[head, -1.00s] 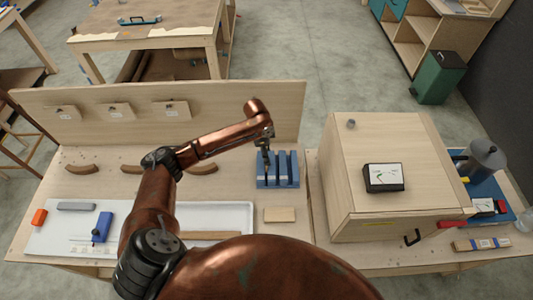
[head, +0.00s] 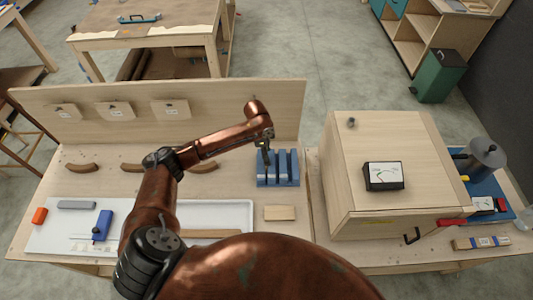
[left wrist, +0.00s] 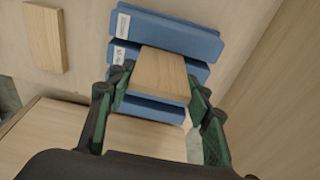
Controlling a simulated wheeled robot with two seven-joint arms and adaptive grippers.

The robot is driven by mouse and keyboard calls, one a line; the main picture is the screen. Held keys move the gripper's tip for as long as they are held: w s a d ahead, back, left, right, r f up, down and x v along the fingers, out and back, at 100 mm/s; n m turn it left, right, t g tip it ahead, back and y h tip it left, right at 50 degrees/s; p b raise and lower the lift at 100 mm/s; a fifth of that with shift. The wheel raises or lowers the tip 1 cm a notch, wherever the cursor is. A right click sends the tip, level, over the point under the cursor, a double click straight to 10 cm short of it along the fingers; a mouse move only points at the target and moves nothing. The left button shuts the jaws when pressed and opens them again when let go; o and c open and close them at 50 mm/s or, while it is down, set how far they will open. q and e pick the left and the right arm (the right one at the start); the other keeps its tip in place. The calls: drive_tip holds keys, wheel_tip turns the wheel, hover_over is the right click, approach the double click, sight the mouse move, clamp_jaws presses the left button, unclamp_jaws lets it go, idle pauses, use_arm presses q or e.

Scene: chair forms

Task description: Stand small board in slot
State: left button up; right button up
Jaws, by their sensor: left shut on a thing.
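My left gripper (head: 265,152) is at the blue slotted block (head: 289,182), by its left part in the head view. In the left wrist view its green-padded fingers (left wrist: 158,84) are shut on a small light-wood board (left wrist: 163,70). The board lies across the blue block (left wrist: 165,33) in that view, and blue parts show beyond and below it. The fingers and the board hide part of the slots, so I cannot tell how deep the board sits. My right gripper is not in view.
Another small wooden board (head: 280,213) lies flat in front of the block; it also shows in the left wrist view (left wrist: 45,38). A large wooden box (head: 385,160) stands to the right. Curved wooden pieces (head: 82,168) and a white tray (head: 240,212) are on the left.

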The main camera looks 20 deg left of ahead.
use_arm(q)
drive_tip(key=shift+f, duration=0.65)
drive_tip(key=o, duration=1.2)
drive_tip(key=shift+o, duration=0.2)
wheel_tip(320, 180, up, 12)
drive_tip(key=a, duration=0.1)
drive_tip(key=shift+s+a, duration=0.35)
drive_tip(key=shift+s, duration=0.05)
